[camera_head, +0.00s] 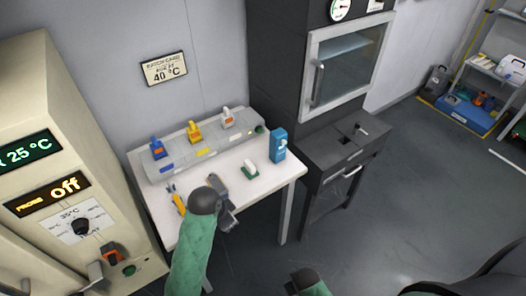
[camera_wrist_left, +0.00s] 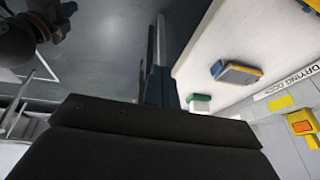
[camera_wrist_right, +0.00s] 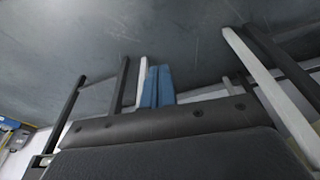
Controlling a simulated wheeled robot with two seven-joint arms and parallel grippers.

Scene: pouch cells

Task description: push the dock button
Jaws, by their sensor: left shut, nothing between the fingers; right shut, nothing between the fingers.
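The grey drying dock (camera_head: 205,147) stands along the back of the white table. A small round green button (camera_head: 259,129) sits at its right end. In the left wrist view the dock's label (camera_wrist_left: 288,86) shows, but I cannot make out the button there. My left gripper (camera_head: 227,209) is shut and empty above the table's front part, apart from the dock and button. Its closed fingers show in the left wrist view (camera_wrist_left: 158,82). My right gripper (camera_head: 294,283) is low at the bottom of the head view, shut and empty; its fingers show in the right wrist view (camera_wrist_right: 157,86).
Blue (camera_head: 157,149), yellow (camera_head: 194,132) and white (camera_head: 227,118) pieces stand on the dock. A blue box (camera_head: 278,146), a green-and-white item (camera_head: 249,169) and a yellow tool (camera_head: 176,199) are on the table (camera_head: 277,181). A dark cabinet (camera_head: 340,150) stands right; a beige machine (camera_head: 60,120) left.

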